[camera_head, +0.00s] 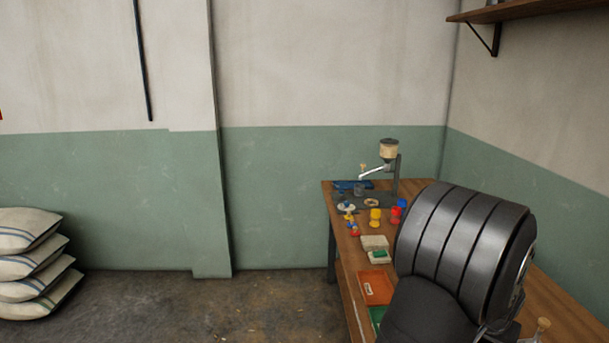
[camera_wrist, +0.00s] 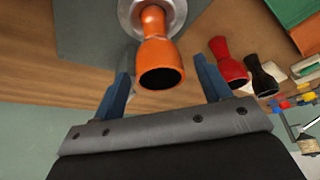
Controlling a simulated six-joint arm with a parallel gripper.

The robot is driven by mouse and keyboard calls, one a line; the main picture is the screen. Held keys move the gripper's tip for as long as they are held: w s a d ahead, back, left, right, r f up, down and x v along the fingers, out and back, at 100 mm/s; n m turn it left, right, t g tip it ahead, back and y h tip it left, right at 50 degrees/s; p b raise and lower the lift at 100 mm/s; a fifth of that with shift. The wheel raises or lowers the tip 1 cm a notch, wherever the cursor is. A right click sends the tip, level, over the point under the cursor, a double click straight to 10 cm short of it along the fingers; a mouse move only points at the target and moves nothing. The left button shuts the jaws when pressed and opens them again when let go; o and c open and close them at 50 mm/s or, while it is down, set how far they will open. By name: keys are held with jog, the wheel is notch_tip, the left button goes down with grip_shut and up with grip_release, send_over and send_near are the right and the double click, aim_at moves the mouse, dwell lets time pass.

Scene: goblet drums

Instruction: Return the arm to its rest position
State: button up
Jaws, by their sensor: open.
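In the wrist view my gripper (camera_wrist: 162,68) is open, its two blue fingers spread apart. An orange goblet drum (camera_wrist: 158,58) shows between and beyond the fingers, with its dark open mouth facing the camera. Its other end is at a round silver disc (camera_wrist: 130,14) on a grey mat (camera_wrist: 85,35). Neither finger appears to touch the drum; its exact distance from them is hard to tell. A red goblet drum (camera_wrist: 228,64) and a black goblet drum (camera_wrist: 261,76) are to its right. In the head view my gripper and these drums are not visible, and my dark arm covers part of the bench.
A shelf (camera_head: 520,11) is on the right wall. Stacked sacks (camera_head: 30,265) stand left; the floor between is clear.

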jog(key=v, duration=1.1)
jog(key=x, duration=1.3)
jog(key=shift+a, duration=0.1)
jog(key=r, duration=0.5)
jog(key=shift+s, duration=0.3)
jog(key=s+d+r, duration=0.2)
jog(key=s+r, duration=0.5)
jog(key=s, duration=0.4)
jog(key=w+d+f, duration=0.2)
jog(key=w+d, duration=0.1)
jog(key=w, duration=0.6)
jog(key=w+d+f+m, duration=0.1)
jog(key=w+d, duration=0.3)
jog(key=w, duration=0.5)
jog(key=w+d+f, duration=0.2)
jog(key=w+d, duration=0.2)
jog(key=w, duration=0.5)
jog(key=shift+w+f+m, duration=0.3)
jog(key=shift+w, duration=0.05)
